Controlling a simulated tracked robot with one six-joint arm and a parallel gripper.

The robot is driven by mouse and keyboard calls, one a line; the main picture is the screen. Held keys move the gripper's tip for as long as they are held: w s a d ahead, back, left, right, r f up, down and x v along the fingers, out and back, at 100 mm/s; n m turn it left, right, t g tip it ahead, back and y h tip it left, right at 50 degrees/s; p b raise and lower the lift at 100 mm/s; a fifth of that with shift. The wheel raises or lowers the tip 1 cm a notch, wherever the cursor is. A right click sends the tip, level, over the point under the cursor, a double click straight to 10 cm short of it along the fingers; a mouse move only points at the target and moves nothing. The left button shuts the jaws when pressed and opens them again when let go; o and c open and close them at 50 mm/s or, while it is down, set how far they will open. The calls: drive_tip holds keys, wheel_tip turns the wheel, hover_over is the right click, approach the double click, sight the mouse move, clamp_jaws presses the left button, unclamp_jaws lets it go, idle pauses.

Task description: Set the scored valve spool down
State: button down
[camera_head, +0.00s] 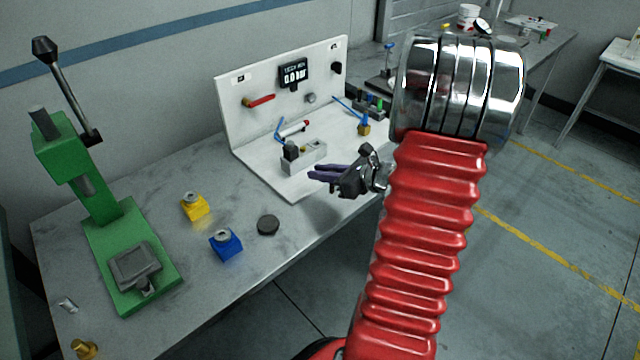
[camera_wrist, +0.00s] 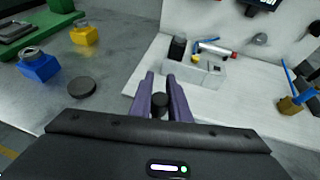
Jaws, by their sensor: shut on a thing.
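My gripper (camera_head: 318,179) has purple fingers and hangs in front of the white test stand, near the table's front edge. In the wrist view the fingers (camera_wrist: 161,92) are shut on a small dark cylindrical piece (camera_wrist: 160,104), seen nearly end-on. I take it for the valve spool; any scoring on it cannot be made out. In the head view the held piece is hidden by the fingers. The gripper appears to be above the surface, apart from it.
The white stand (camera_head: 240,120) carries a display, a red lever and a grey valve block (camera_head: 305,160). A dark round disc (camera_head: 268,225), a blue block (camera_head: 225,245) and a yellow block (camera_head: 194,207) sit left on the grey table. A green press (camera_head: 108,240) stands farther left.

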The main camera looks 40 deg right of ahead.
drive_tip(key=shift+f, duration=2.05)
drive_tip(key=shift+f, duration=0.1)
drive_tip(key=c, duration=1.7)
unclamp_jaws()
drive_tip(key=shift+o, duration=0.2)
drive_tip(key=shift+s+d+r, duration=0.1)
drive_tip(key=shift+s+r, duration=0.2)
drive_tip(key=shift+s, duration=0.1)
drive_tip(key=v, duration=1.1)
